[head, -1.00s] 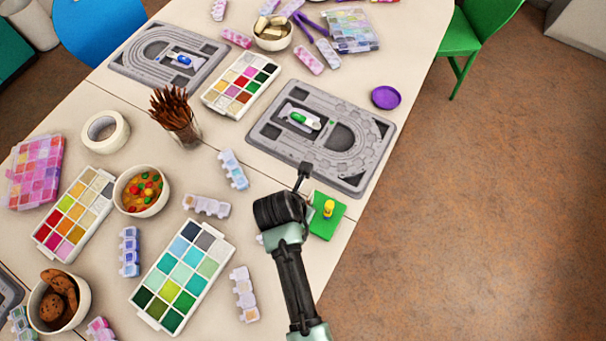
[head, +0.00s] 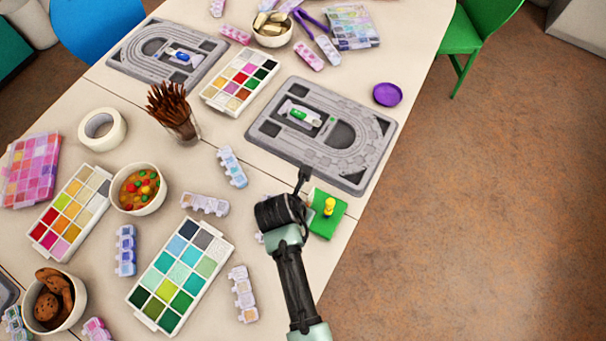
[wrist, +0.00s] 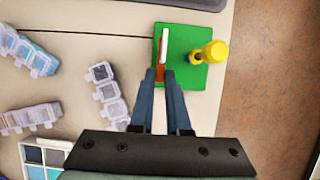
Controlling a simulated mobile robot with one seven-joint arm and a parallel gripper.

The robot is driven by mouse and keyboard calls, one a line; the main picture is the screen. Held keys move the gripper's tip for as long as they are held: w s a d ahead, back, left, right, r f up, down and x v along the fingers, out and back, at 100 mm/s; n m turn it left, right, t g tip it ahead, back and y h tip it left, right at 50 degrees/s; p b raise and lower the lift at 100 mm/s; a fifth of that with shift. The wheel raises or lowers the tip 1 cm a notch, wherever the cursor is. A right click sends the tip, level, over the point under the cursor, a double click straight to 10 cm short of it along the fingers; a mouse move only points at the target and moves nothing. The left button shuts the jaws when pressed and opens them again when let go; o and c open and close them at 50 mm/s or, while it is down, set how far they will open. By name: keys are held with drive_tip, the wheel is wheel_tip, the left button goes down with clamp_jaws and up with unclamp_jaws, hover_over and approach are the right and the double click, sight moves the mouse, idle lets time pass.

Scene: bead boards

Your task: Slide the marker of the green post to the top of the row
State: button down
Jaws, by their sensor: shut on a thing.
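A green board (head: 325,228) lies near the table's right edge with an upright yellow post (head: 329,207) on it. In the wrist view the green board (wrist: 193,78) carries the yellow post (wrist: 211,52) at right and a thin upright piece, white above and orange below (wrist: 164,48), at left. My gripper (wrist: 163,72) is shut on the orange lower part of this piece, between its narrowly parted fingertips. In the head view my gripper (head: 304,172) hides the piece. I cannot tell which part is the marker.
A grey bead board (head: 362,183) with a green-and-white capsule (head: 305,115) lies just beyond my gripper. Small clear bead boxes (head: 232,167) and a palette (head: 165,308) lie to the left. The table's right edge is close, with floor beyond.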

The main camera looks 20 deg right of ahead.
drive_tip(key=shift+f, duration=0.3)
drive_tip(key=c, duration=0.8)
unclamp_jaws()
drive_tip(key=shift+r, duration=0.1)
